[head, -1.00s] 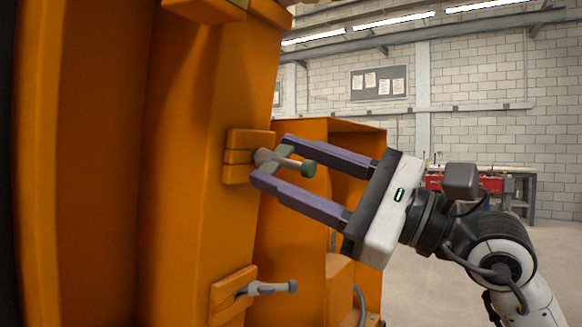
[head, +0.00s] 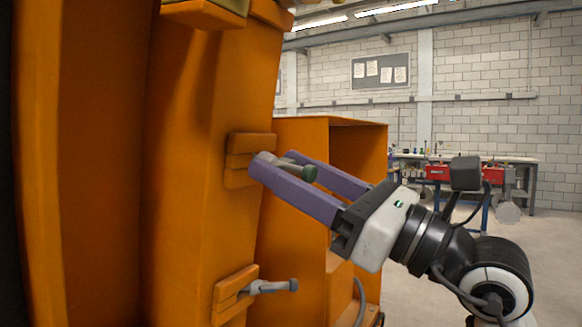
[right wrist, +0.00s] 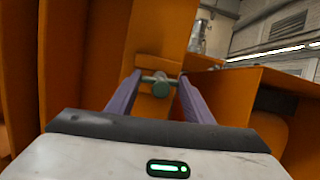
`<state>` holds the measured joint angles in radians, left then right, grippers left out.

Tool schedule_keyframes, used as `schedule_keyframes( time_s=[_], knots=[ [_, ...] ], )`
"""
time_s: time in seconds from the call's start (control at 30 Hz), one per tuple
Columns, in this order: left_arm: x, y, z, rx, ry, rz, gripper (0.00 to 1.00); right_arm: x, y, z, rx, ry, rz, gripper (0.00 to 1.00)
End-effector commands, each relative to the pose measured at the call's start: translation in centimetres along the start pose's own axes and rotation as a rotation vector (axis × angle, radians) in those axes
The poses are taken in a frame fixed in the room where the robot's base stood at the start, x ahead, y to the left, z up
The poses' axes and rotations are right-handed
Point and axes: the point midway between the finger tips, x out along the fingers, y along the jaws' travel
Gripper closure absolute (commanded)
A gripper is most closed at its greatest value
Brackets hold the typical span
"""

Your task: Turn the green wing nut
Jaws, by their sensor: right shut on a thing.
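The green wing nut (head: 309,173) sits on an orange clamp block on the orange frame. Its green round end points out toward my gripper, and a grey stem runs back to the block. My right gripper (head: 276,161) is shut on it, one purple finger on each side. In the right wrist view the green end (right wrist: 161,89) shows between the fingers, with a grey crossbar spanning toward both fingertips. In the head view the near finger hides part of the grey stem. My left gripper is not in view.
A second clamp block below carries a grey bolt-like fitting (head: 268,287) without green. An orange box structure (head: 350,150) stands close behind my fingers. A workbench with red items (head: 437,173) stands far back. Open floor lies to the right.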

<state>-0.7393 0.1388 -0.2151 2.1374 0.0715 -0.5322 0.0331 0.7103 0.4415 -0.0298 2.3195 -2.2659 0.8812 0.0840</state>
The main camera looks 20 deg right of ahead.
Motion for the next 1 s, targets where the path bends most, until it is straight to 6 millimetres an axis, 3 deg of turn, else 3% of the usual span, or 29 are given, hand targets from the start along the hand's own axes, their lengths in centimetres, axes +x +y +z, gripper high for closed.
schedule_keyframes(
  time_s=[0.37, 0.4, 0.5, 0.83, 1.0],
  knots=[
    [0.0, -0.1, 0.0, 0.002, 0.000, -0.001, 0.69, 0.0, 0.0, -0.1, 0.005, 0.002, -0.001, 0.76],
    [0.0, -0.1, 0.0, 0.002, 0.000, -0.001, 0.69, 0.0, 0.0, -0.1, 0.005, 0.002, -0.001, 0.50],
    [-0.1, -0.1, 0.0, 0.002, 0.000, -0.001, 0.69, 0.0, 0.0, -0.1, 0.005, 0.002, -0.001, 0.34],
    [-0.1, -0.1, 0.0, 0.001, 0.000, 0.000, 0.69, -0.2, 0.0, -0.1, 0.004, 0.001, -0.001, 0.34],
    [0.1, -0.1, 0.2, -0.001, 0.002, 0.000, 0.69, -2.4, -0.1, -0.2, 0.002, 0.003, -0.003, 0.34]
  ],
)
